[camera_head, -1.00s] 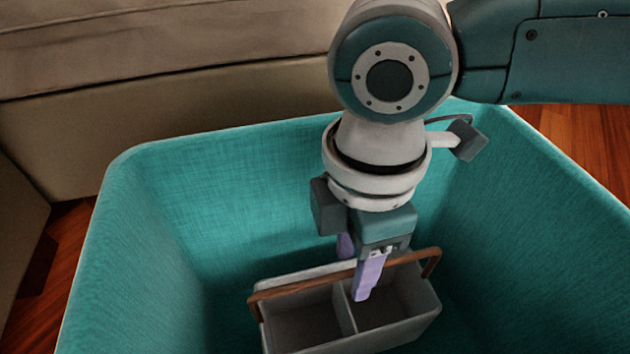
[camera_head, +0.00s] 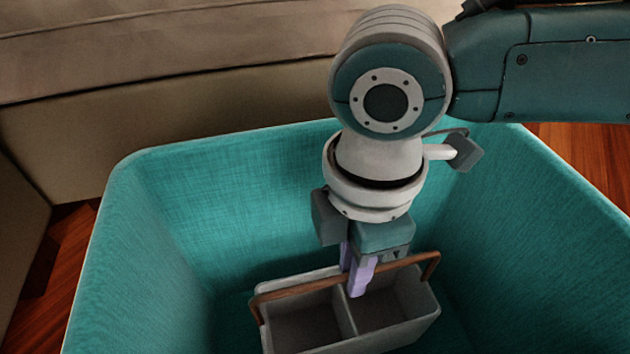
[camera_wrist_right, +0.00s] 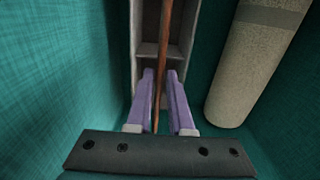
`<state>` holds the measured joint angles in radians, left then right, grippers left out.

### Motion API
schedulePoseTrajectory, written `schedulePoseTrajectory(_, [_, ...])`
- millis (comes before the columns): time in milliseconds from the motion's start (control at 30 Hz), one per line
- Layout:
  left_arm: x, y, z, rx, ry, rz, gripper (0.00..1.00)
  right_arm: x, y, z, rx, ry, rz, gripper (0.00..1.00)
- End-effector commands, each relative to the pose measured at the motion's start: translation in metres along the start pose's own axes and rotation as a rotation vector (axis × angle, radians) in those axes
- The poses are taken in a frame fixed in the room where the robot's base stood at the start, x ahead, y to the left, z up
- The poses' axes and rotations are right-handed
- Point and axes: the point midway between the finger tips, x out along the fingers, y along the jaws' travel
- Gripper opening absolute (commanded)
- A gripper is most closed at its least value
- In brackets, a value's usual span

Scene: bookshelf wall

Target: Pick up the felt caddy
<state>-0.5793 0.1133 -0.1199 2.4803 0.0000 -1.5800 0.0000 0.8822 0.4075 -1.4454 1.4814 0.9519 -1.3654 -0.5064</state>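The grey felt caddy (camera_head: 300,328) sits inside a teal bin, with two compartments and a divider. Its brown carry handle (camera_head: 290,289) spans the top. My right gripper (camera_head: 353,282) reaches down over the caddy, its purple fingers on either side of the handle. In the right wrist view, the handle (camera_wrist_right: 165,40) runs between the fingers (camera_wrist_right: 159,75), with a visible gap beside it, so the gripper looks partly open. The caddy (camera_wrist_right: 147,72) lies beyond the fingertips there. My left gripper is not in view.
The teal bin's walls (camera_head: 230,200) surround the caddy and my gripper. A pale rolled or cylindrical object (camera_wrist_right: 255,65) lies to the right in the wrist view. A beige sofa-like piece (camera_head: 150,110) stands behind the bin, and wooden floor (camera_head: 585,155) shows at the right.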

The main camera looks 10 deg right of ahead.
Motion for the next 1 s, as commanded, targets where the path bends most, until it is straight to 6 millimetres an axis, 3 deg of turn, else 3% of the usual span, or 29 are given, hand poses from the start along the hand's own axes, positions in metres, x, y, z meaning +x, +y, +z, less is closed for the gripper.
schedulePoseTrajectory(167, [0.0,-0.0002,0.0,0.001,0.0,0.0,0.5,-0.0001,0.0,-0.0001,0.0,0.0,0.0,0.0])
schedulePoseTrajectory(1000, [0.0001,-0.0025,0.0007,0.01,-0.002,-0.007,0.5,-0.0002,0.0,-0.0001,0.0,0.0,0.0,0.0])
